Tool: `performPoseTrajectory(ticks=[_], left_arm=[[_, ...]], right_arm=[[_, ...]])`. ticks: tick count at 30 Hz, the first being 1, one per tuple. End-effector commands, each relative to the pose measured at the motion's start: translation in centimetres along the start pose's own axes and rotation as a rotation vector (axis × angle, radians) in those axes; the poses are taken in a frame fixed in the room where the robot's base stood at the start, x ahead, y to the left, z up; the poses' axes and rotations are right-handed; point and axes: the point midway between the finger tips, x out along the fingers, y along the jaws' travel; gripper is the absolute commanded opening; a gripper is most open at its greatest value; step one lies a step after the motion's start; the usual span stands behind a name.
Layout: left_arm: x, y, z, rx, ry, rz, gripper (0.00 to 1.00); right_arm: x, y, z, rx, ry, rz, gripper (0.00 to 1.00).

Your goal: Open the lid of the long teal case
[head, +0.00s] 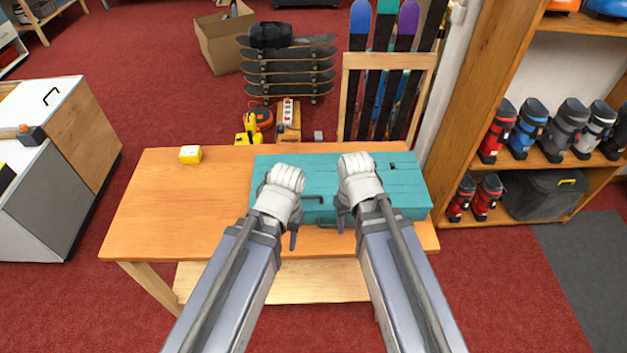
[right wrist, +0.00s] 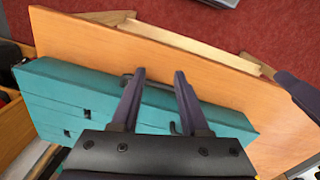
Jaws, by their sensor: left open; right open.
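The long teal case (head: 318,178) lies on the wooden table with its lid down. Its long front side faces me, and a dark handle (head: 313,198) shows on it between my two grippers. My left gripper (head: 286,222) is over the left part of the case's front. Contact with the case cannot be told.
A ski rack (head: 388,62) stands behind the case. Shelves with ski boots (head: 527,130) stand to the right, and a grey-white cabinet (head: 45,185) to the left.

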Motion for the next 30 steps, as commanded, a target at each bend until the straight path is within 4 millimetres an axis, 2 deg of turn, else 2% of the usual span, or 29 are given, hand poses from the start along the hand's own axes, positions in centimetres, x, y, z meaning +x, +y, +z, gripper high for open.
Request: performPoseTrajectory(ticks=[1, 5, 10, 14, 21, 25, 30], left_arm=[[-1.3, -0.1, 0.1, 0.0, 0.0, 0.0, 0.5], [-3.2, -0.3, 0.2, 0.0, 0.0, 0.0, 0.5], [-5.2, -0.5, 0.3, 0.001, 0.0, 0.0, 0.5], [-5.6, -0.5, 0.3, 0.001, 0.0, 0.0, 0.5], [-5.6, -0.5, 0.3, 0.001, 0.0, 0.0, 0.5], [-5.6, -0.5, 0.3, 0.001, 0.0, 0.0, 0.5], [-5.6, -0.5, 0.3, 0.001, 0.0, 0.0, 0.5]], right_arm=[[-1.3, 0.6, -0.5, 0.0, 0.007, -0.003, 0.45], [-3.1, 1.7, -1.7, -0.045, 0.031, -0.008, 0.45], [-5.1, 1.8, -4.7, -0.265, 0.075, 0.0, 0.45], [-5.7, -0.1, -7.3, -0.535, 0.103, 0.022, 0.45], [-6.0, -5.4, -11.3, -1.083, 0.139, 0.081, 0.45], [-6.1, -7.3, -12.3, -1.265, 0.146, 0.105, 0.45], [-6.2, -8.2, -12.7, -1.351, 0.149, 0.117, 0.45]])
